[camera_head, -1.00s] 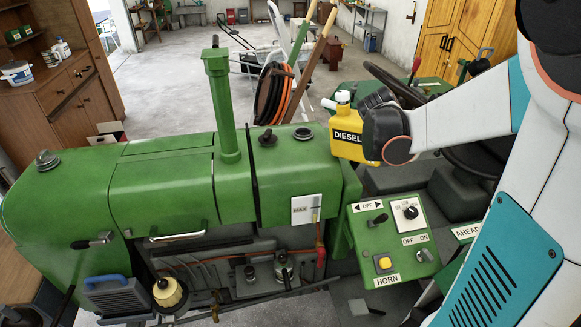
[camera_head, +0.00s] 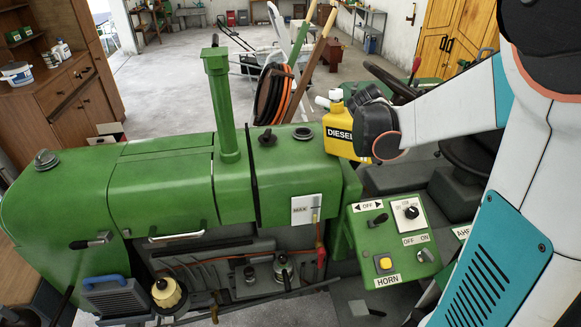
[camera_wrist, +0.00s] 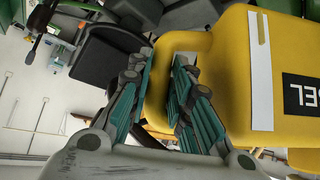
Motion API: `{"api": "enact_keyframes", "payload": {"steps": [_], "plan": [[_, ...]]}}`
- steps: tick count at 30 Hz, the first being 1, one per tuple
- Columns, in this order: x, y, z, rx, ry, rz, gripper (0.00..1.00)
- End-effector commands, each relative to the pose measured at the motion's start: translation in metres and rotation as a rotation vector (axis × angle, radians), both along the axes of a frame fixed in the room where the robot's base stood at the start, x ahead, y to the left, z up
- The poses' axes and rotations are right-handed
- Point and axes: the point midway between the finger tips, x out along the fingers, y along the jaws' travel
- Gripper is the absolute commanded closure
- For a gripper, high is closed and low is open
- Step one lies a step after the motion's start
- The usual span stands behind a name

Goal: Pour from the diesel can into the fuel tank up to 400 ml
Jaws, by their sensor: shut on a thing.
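The yellow diesel can (camera_head: 338,136), with its black DIESEL label and white spout, is held above the right end of the tractor's green hood in the head view. It looks roughly upright, and no stream shows. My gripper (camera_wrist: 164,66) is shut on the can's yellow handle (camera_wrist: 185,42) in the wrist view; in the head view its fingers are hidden. The dark round filler opening (camera_head: 303,133) on the hood is just left of the can, apart from it. A white MAX gauge plate (camera_head: 303,209) with a thin tube is on the hood's side; its level is too small to read.
A dark cap (camera_head: 267,138) sits on the hood left of the filler, and the tall green exhaust pipe (camera_head: 221,105) stands farther left. A control panel (camera_head: 393,237) is below right, and the steering wheel (camera_head: 390,80) is behind my wrist.

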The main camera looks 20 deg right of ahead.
Motion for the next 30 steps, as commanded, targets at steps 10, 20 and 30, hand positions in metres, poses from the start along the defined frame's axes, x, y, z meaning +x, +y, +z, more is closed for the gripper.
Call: {"api": "enact_keyframes", "payload": {"steps": [10, 20, 30], "plan": [[0.008, 0.005, -0.002, 0.000, 0.000, 0.002, 1.00], [0.014, 0.009, -0.004, 0.000, 0.000, 0.001, 1.00], [0.021, 0.014, -0.006, 0.000, 0.001, 0.002, 1.00]]}}
